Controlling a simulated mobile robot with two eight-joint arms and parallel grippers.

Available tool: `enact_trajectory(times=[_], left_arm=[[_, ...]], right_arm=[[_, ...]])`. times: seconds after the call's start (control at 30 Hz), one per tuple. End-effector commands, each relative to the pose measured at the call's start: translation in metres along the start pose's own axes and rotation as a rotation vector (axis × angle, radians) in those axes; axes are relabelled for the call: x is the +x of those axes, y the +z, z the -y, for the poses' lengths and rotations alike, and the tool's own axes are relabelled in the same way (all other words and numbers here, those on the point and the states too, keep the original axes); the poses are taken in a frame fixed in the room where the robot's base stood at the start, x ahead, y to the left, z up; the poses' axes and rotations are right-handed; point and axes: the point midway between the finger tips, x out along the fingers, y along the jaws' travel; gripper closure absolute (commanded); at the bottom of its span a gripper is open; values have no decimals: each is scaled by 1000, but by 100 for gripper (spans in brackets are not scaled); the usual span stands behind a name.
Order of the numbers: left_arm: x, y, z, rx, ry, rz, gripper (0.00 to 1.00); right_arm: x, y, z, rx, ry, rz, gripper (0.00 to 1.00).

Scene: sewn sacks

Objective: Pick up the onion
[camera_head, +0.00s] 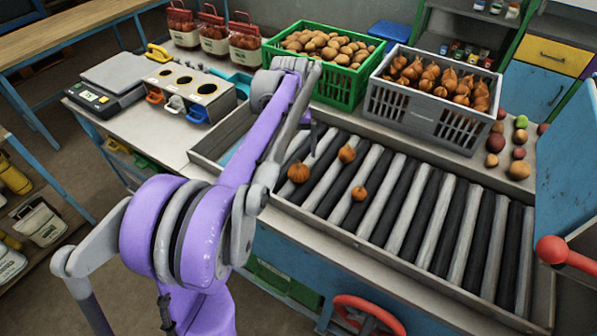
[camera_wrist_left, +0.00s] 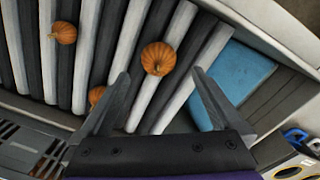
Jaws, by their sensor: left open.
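Three brown onions lie on the roller conveyor (camera_head: 480,225). The leftmost onion (camera_head: 298,172) is the largest-looking; in the left wrist view this onion (camera_wrist_left: 158,58) shows ahead of and between the fingertips, not gripped. A second onion (camera_head: 347,153) lies farther back, and in the wrist view it (camera_wrist_left: 97,95) is partly hidden by a finger. A third onion (camera_head: 359,193) is nearer the front; it also shows at the wrist view's upper left (camera_wrist_left: 63,32). My left gripper (camera_head: 312,130) is above the rollers, mostly hidden by its arm; its jaws (camera_wrist_left: 163,78) are open and empty. My right gripper is out of view.
Behind the conveyor stand a green crate (camera_head: 345,92) of potatoes or similar and a grey crate (camera_head: 425,108) of onions. Loose round produce (camera_head: 495,142) lies at right. A box with three round openings (camera_head: 190,90) and a scale (camera_head: 100,98) stand left. The right rollers are clear.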

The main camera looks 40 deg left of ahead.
Motion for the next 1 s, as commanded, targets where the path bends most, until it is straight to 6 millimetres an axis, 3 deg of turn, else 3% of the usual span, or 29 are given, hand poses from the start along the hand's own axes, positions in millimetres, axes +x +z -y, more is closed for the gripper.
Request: enact_trajectory(times=[0.2,0.43,0.7,1.0], left_arm=[[36,0,0,2,0,0,0],[53,-2,-1,2,0,-1,0],[91,-6,-2,2,0,-1,0],[96,-6,-2,2,0,-1,0]], right_arm=[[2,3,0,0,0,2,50],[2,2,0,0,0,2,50],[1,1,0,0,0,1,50],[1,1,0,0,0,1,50]])
